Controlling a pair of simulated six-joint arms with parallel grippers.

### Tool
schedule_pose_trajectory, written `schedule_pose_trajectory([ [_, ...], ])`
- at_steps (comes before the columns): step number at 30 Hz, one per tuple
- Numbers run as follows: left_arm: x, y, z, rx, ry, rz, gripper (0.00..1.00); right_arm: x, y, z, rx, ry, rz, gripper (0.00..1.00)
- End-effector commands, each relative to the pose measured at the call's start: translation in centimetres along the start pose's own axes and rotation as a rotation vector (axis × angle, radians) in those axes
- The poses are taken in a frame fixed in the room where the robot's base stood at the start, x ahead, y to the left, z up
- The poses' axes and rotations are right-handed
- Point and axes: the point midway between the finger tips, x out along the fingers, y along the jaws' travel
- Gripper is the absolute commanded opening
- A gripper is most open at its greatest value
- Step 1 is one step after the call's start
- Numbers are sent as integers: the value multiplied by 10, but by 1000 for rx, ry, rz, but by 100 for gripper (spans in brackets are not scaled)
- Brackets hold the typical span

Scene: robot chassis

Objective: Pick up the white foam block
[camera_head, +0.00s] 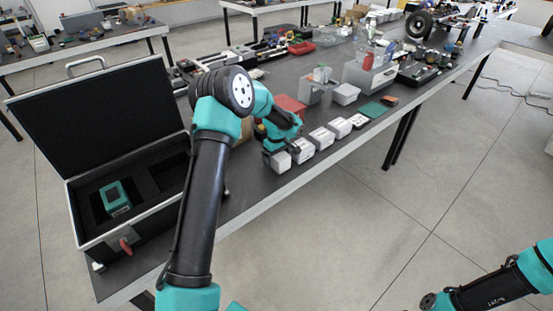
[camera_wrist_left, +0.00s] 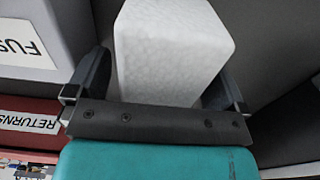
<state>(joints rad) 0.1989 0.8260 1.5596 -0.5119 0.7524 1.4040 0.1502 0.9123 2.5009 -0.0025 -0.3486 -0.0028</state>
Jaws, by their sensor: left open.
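The white foam block (camera_head: 281,162) stands near the front edge of the table, at the near end of a row of pale boxes. My left gripper (camera_head: 274,152) is down at the block, partly hidden by its own arm. In the left wrist view the foam block (camera_wrist_left: 172,50) lies between the two fingers of the open left gripper (camera_wrist_left: 158,82). A gap shows beside the left finger; whether the right finger touches the block I cannot tell. My right arm shows at the bottom right of the head view, but its gripper does not.
A grey box labelled "FUS..." (camera_wrist_left: 28,30) and a red bin labelled "RETURNS" (camera_wrist_left: 30,112) are close by the left gripper. White boxes (camera_head: 321,138) continue the row to the right. An open black case (camera_head: 150,205) stands at left.

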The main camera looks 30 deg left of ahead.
Motion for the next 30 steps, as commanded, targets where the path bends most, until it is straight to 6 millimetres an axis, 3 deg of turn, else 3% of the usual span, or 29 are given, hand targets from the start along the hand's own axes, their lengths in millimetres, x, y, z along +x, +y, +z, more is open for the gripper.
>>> schedule_pose_trajectory([
  [12,0,0,0,0,0,0,99,0,0,0,0,0,0,100],
  [30,-1,0,0,0,1,0,46,0,0,0,0,0,0,100],
])
